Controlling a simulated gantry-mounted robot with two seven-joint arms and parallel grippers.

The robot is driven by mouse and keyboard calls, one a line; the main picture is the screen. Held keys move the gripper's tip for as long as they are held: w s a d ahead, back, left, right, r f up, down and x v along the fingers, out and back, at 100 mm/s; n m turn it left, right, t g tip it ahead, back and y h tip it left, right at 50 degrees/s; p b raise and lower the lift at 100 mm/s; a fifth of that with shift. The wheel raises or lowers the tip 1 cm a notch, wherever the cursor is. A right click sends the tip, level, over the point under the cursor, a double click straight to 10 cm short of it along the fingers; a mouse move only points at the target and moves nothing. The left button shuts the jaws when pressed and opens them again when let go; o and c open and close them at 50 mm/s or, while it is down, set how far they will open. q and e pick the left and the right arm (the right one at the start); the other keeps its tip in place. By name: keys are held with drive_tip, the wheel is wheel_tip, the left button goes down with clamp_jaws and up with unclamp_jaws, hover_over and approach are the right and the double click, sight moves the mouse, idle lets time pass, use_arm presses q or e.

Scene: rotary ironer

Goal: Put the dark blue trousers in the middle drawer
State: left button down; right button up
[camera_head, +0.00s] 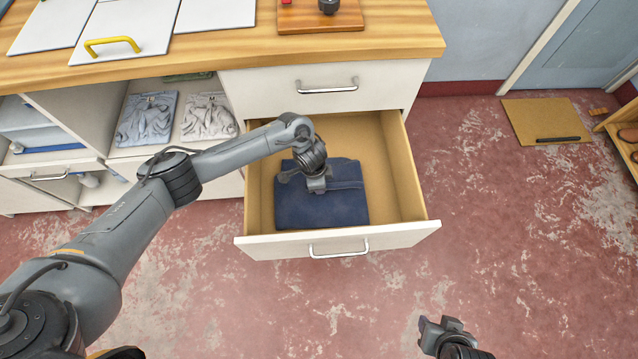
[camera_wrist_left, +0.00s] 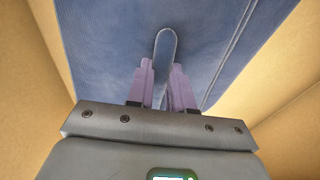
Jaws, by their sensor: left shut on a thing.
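The dark blue trousers (camera_head: 318,205) lie folded flat inside the open middle drawer (camera_head: 405,185), toward its left side. My left gripper (camera_head: 316,184) reaches down into the drawer over the trousers. In the left wrist view its fingers (camera_wrist_left: 165,85) are shut on a pinched fold of the trousers (camera_wrist_left: 110,40), which stands up between the fingertips. The drawer's tan inner walls (camera_wrist_left: 38,90) show on both sides. My right gripper (camera_head: 440,328) is at the bottom right, away from the drawer and over the floor; its fingers are too unclear to judge.
The wooden counter (camera_head: 400,32) lies above a closed upper drawer (camera_head: 270,92). Open shelves at the left hold folded shirts (camera_head: 147,120). The drawer front (camera_head: 280,245) sticks out over the floor. A cardboard-coloured panel (camera_head: 540,115) lies at right. The floor around is mostly clear.

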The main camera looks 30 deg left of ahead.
use_arm(q)
drive_tip(key=shift+w+f, duration=0.1)
drive_tip(key=c, duration=1)
unclamp_jaws()
drive_tip(key=shift+s+a+r+p, duration=0.2)
drive_tip(key=shift+r+p, duration=0.5)
drive_tip(key=shift+r, duration=1.35)
drive_tip(key=shift+s+a+r+p, duration=0.2)
drive_tip(key=shift+r+p, duration=0.55)
drive_tip(key=shift+r, duration=1.25)
drive_tip(key=shift+s+a+r+p, duration=0.2)
drive_tip(key=shift+r+p, duration=0.5)
drive_tip(key=shift+r, duration=1.35)
drive_tip(key=shift+w+r, duration=0.1)
drive_tip(key=shift+w, duration=0.05)
